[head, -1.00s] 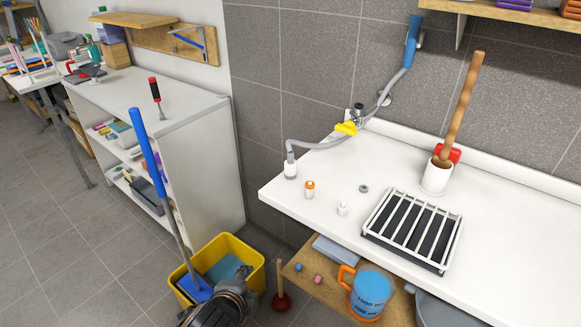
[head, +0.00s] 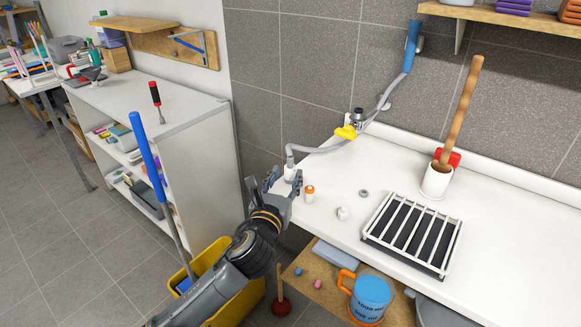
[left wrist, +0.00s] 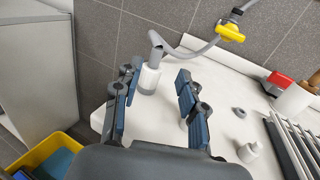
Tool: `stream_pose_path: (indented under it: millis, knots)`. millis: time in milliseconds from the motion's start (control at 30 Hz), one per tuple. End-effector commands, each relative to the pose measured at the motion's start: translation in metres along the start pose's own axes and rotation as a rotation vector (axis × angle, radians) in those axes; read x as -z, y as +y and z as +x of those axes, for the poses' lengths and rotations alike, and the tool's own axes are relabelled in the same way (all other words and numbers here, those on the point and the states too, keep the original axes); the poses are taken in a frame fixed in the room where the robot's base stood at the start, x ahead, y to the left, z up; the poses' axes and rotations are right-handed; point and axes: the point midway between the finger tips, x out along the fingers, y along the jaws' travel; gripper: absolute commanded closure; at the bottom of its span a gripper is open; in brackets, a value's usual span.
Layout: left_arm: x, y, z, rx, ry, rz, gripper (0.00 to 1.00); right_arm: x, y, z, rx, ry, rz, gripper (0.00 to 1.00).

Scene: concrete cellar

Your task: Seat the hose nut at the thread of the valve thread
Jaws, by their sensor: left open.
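A grey hose (head: 320,150) runs along the wall side of the white counter and bends down at its left end into a white cylindrical end piece (head: 290,171), which looks like the hose nut. In the left wrist view this white piece (left wrist: 149,79) stands upright beyond and between my fingers, apart from them. My left gripper (head: 281,181) is open and empty at the counter's left edge; its fingers also show in the wrist view (left wrist: 158,98). A valve with a yellow handle (head: 346,132) sits by the wall; I cannot make out its thread. My right gripper is not in view.
On the counter (head: 500,220) stand an orange-capped bottle (head: 310,194), a small white fitting (head: 342,213), a grey ring (head: 363,193), a rack (head: 412,232) and a white pot (head: 437,181) with a wooden handle. A yellow bucket (head: 228,300) is below. The counter's right part is clear.

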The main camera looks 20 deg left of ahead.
Motion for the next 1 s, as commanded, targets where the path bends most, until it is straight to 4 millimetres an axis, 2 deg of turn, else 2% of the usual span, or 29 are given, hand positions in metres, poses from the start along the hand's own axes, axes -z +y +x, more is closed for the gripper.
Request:
stream_pose_path:
  millis: [100, 267, 500, 600, 867, 1000]
  knots:
    - [0.0, 0.0, 0.014, -0.001, 0.001, -0.001, 0.59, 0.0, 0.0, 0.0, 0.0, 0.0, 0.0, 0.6]
    - [0.001, 0.001, 0.024, 0.0, 0.002, -0.002, 0.59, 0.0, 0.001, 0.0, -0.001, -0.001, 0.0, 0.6]
    - [0.003, 0.006, 0.059, -0.001, 0.001, -0.003, 0.59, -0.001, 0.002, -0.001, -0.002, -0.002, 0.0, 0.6]
    - [0.004, 0.006, 0.068, -0.001, 0.003, -0.004, 0.59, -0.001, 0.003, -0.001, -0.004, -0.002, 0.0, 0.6]
    - [0.004, 0.006, 0.07, 0.001, 0.002, -0.003, 0.59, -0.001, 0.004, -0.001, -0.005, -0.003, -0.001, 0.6]
    - [0.004, 0.006, 0.07, 0.0, 0.002, -0.002, 0.85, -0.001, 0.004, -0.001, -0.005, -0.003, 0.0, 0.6]
